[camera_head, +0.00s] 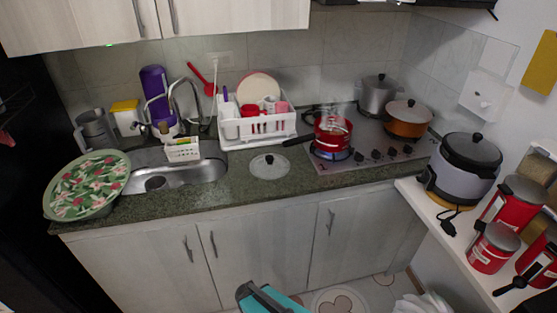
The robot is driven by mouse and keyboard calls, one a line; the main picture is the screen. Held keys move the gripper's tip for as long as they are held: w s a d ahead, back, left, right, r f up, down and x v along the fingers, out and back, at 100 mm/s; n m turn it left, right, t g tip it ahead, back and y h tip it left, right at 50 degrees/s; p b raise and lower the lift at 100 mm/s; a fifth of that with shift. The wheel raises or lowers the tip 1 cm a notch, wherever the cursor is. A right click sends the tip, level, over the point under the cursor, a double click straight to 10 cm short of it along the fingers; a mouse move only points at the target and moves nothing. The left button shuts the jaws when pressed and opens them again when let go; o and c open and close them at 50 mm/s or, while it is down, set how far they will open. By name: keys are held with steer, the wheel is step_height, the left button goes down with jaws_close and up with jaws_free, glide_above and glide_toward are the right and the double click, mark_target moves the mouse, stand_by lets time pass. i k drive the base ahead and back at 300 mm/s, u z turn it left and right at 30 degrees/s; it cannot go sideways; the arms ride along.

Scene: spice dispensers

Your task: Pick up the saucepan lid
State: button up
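The saucepan lid (269,169) lies on the dark green counter between the sink and the stove. It is a round, clear-looking lid with a dark knob on top facing up. The red saucepan (332,134) stands uncovered on the stove over a blue flame, with steam rising and its dark handle pointing left. My gripper cannot be made out in this view, and nothing touches the lid.
The stove (378,152) also holds a grey lidded pot (377,98) and an orange lidded pot (407,122). A white dish rack (258,126) stands behind the lid. The sink (178,178) is left. Bare counter (240,184) surrounds the lid. A teal and dark shape (268,299) shows below.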

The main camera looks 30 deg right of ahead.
mark_target(269, 166)
steer(key=z, duration=0.65)
steer(key=k, duration=0.45)
steer(key=u, duration=4.35)
steer(key=i, duration=0.15)
steer(key=z, duration=3.1)
